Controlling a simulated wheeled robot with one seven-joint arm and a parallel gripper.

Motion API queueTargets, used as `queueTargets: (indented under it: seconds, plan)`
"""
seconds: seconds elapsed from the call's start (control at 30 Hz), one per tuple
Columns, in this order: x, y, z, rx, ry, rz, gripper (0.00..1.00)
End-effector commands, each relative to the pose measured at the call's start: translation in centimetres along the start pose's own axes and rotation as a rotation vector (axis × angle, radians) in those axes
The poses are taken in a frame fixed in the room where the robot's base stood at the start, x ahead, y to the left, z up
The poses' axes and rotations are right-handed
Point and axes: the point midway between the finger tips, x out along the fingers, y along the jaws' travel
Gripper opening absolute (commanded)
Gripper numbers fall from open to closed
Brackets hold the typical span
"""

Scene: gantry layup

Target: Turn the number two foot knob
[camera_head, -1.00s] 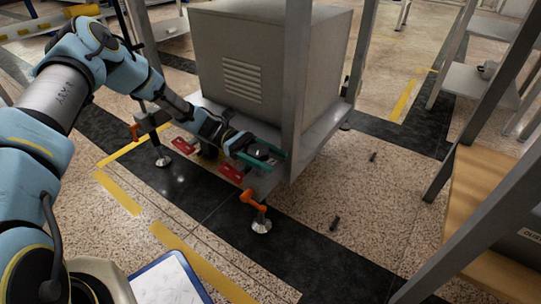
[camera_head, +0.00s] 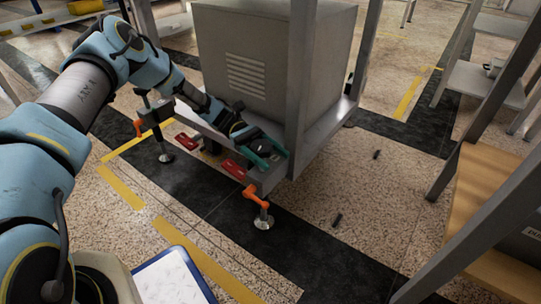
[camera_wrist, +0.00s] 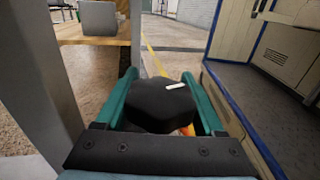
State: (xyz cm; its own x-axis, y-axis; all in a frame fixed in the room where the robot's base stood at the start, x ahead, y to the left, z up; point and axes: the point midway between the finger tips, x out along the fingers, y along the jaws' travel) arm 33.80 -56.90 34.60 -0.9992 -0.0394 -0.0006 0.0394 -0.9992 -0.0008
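A black faceted knob (camera_wrist: 160,107) with a short white mark on top sits in the middle of the wrist view. The two green fingers of my gripper (camera_wrist: 160,85) lie along its left and right sides and appear closed on it. In the head view my gripper (camera_head: 267,152) is low at the near corner of the grey cabinet's frame, and the knob is mostly hidden there by the fingers. Below it are an orange lever (camera_head: 256,195) and a round silver foot (camera_head: 263,222). No number on the knob is readable.
The grey cabinet (camera_head: 247,75) stands on its frame, with an upright post (camera_head: 300,80) close beside my gripper. Two red handles (camera_head: 187,143) (camera_head: 234,169) lie along the frame edge. Another foot (camera_head: 165,158) stands to the left.

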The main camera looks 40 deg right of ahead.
Motion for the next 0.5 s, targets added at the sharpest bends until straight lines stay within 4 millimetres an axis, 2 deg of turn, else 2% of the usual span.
queueTargets:
  seconds: [0.03, 0.2, 0.5]
  plan:
    - [0.0, -0.01, -0.02, 0.0, 0.0, 0.0, 0.77]
    - [0.01, 0.0, 0.0, 0.0, 0.0, 0.0, 0.96]
    - [-0.2, 0.02, 0.04, 0.001, 0.0, 0.0, 0.97]
